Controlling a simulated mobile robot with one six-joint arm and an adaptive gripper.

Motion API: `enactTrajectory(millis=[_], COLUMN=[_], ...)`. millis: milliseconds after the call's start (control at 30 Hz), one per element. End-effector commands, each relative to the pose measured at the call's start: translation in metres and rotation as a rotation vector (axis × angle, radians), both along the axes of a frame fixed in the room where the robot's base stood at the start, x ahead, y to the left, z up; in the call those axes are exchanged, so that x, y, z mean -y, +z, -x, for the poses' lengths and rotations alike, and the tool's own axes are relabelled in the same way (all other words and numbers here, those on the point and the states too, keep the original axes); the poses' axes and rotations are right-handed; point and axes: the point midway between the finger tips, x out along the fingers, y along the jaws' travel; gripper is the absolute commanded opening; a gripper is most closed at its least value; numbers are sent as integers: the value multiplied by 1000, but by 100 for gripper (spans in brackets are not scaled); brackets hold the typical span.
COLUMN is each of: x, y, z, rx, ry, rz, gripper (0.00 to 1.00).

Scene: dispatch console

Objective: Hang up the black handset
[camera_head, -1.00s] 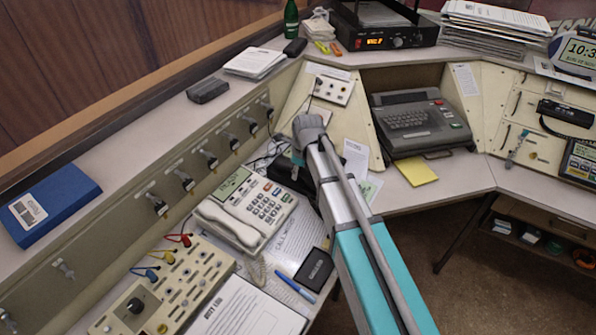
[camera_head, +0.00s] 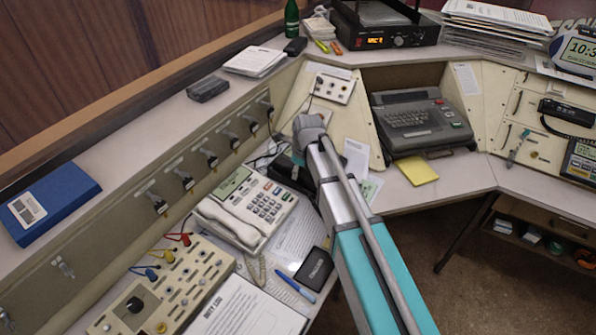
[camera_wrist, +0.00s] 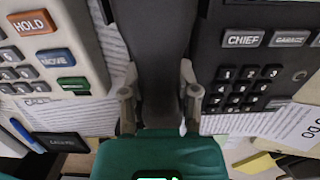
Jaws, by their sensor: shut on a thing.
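The black handset (camera_wrist: 158,45) is a dark bar running up the middle of the wrist view. My gripper (camera_wrist: 159,88) is shut on it, with a finger on each side. The black phone (camera_wrist: 247,75), with its keypad and labelled keys, lies just right of the handset in the wrist view. I cannot tell whether the handset touches its cradle. In the head view the black phone (camera_head: 284,172) is mostly hidden behind my arm, and my fingers and the handset cannot be made out there.
A white desk phone (camera_head: 247,207) with its own handset stands close on the left. A black box (camera_head: 315,268), a blue pen (camera_head: 295,287) and papers lie in front. A grey typewriter-like machine (camera_head: 420,120) and a yellow pad (camera_head: 417,172) are to the right.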

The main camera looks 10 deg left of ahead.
Motion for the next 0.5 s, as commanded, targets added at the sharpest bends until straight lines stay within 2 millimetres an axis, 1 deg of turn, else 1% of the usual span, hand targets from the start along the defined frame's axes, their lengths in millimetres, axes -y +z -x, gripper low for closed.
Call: enactTrajectory(millis=[500], x=[0], y=[-4], z=[0], rx=[0], ry=[0], rz=[0], gripper=[0])
